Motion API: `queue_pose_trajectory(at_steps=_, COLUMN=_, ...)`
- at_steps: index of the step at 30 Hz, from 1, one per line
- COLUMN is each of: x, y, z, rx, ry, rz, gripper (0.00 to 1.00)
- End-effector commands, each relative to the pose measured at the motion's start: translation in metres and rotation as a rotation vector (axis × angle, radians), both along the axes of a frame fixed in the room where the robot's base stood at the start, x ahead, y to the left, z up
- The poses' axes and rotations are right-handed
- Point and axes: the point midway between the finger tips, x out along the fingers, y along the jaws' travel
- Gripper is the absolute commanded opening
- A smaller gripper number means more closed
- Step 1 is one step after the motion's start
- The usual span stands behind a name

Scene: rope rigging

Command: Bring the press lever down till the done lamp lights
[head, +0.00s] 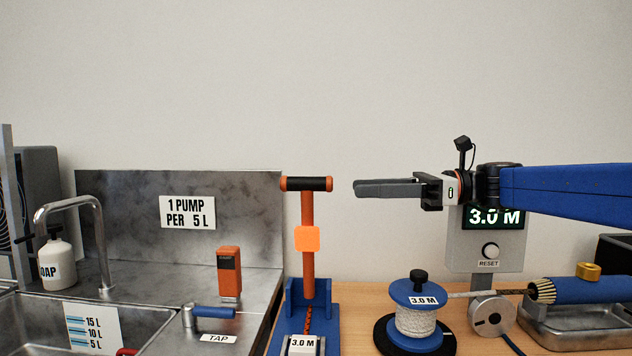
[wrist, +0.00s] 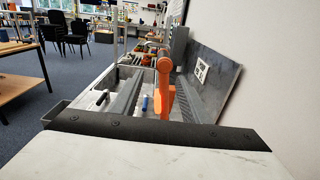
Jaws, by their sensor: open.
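The press lever (head: 308,245) is an orange post with a black-gripped crossbar (head: 307,184) on top. It stands upright on a blue base (head: 325,325). An orange square (head: 307,238) sits on the post; I cannot tell whether it is the done lamp. My gripper (head: 357,188) is open and empty, pointing left at about the crossbar's height, with a gap between them in the head view. In the wrist view the orange lever (wrist: 165,85) stands ahead, seen between my two grey fingers (wrist: 158,82).
Left is a steel sink with a tap (head: 98,235), soap bottle (head: 55,262) and orange box (head: 229,272). Right are a rope spool (head: 415,308), a meter reading 3.0 M (head: 492,218) and a metal tray (head: 575,330). The air between my gripper and the crossbar looks clear.

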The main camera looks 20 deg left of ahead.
Motion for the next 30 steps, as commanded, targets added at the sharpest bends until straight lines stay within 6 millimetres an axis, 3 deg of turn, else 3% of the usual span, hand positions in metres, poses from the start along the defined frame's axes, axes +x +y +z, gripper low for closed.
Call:
queue_pose_trajectory(at_steps=8, x=0.0, y=0.019, z=0.008, rx=0.025, ry=0.035, rz=0.015, gripper=0.42)
queue_pose_trajectory(at_steps=21, x=-0.017, y=0.088, z=0.008, rx=0.023, ry=0.033, rz=0.015, gripper=0.42)
queue_pose_trajectory(at_steps=30, x=-0.023, y=0.117, z=0.007, rx=0.023, ry=0.033, rz=0.012, gripper=0.42)
